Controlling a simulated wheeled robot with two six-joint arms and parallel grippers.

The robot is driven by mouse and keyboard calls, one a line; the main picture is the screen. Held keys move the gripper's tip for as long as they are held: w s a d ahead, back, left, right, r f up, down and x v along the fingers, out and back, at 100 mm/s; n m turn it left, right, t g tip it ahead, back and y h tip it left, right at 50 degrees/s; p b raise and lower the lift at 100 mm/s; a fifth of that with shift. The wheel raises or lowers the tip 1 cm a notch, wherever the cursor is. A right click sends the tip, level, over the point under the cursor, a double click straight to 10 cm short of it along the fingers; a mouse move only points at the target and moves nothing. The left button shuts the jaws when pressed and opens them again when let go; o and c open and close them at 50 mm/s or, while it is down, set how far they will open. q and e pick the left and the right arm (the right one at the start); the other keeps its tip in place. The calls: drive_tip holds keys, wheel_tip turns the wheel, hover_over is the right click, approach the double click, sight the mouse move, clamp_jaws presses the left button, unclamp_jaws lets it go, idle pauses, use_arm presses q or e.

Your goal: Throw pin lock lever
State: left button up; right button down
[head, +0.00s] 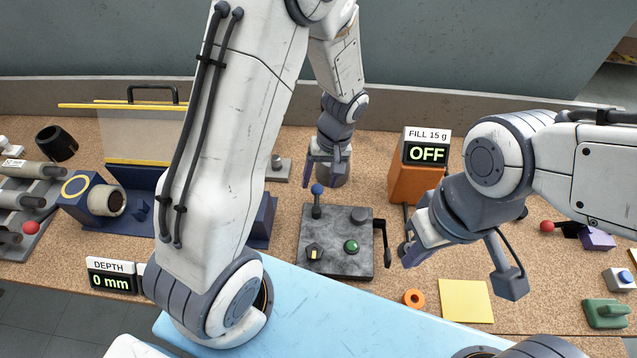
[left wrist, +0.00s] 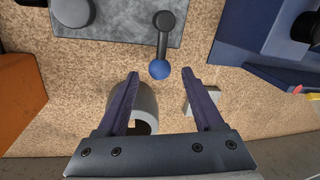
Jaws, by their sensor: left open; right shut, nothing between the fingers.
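The grey panel (head: 335,263) lies on the cork bench and carries a short lever with a blue ball knob (head: 317,189) at its upper left. In the left wrist view the blue knob (left wrist: 160,69) ends a dark lever arm (left wrist: 164,38) pointing toward my gripper. My left gripper (head: 322,176) is open behind the lever. In the left wrist view its fingertips (left wrist: 160,74) appear on either side of the knob, apart from it; I cannot tell the height between them. My right gripper (head: 408,258) is shut and empty, right of the panel.
A grey cylinder (left wrist: 147,100) stands beneath my left fingers in the wrist view. An orange box with an OFF display (head: 427,153) stands behind right.

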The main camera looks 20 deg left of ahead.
use_arm(q)
drive_tip(key=shift+s+a+f, duration=0.1)
drive_tip(key=shift+a+f, duration=0.1)
drive_tip(key=shift+f, duration=1)
clamp_jaws()
idle(0.6)
